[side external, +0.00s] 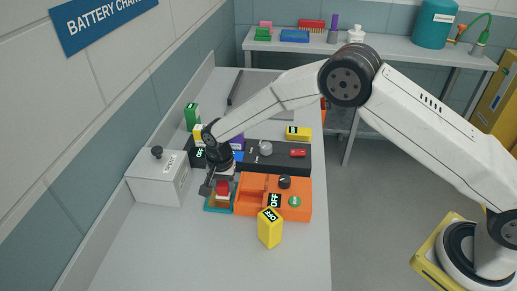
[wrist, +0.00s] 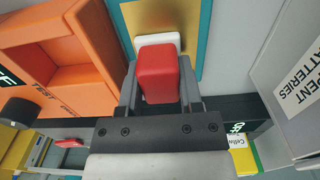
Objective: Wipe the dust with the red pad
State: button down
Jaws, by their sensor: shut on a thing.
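The red pad (wrist: 158,76) has a red block handle over a white base (wrist: 158,40). My gripper (wrist: 155,98) is shut on the red handle, one finger on each side. In the side view the red pad (side external: 222,187) is held upright in my gripper (side external: 220,182), low over a teal-edged panel (side external: 211,209). In the wrist view this panel (wrist: 193,56) shows a tan surface inside a teal border. I cannot tell whether the tan is dust, or whether the white base touches the panel.
An orange box (side external: 253,205) stands close on the right of the panel, with a yellow block (side external: 270,229) in front. A white box (side external: 158,184) stands on the left. A black unit (side external: 283,161) lies behind.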

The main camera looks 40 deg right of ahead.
jog(key=shift+w+a, duration=0.85)
jog(key=shift+a, duration=0.1)
jog(key=shift+r, duration=0.1)
jog(key=shift+r, duration=0.1)
jog(key=shift+r, duration=2.9)
jog(key=shift+r, duration=1.55)
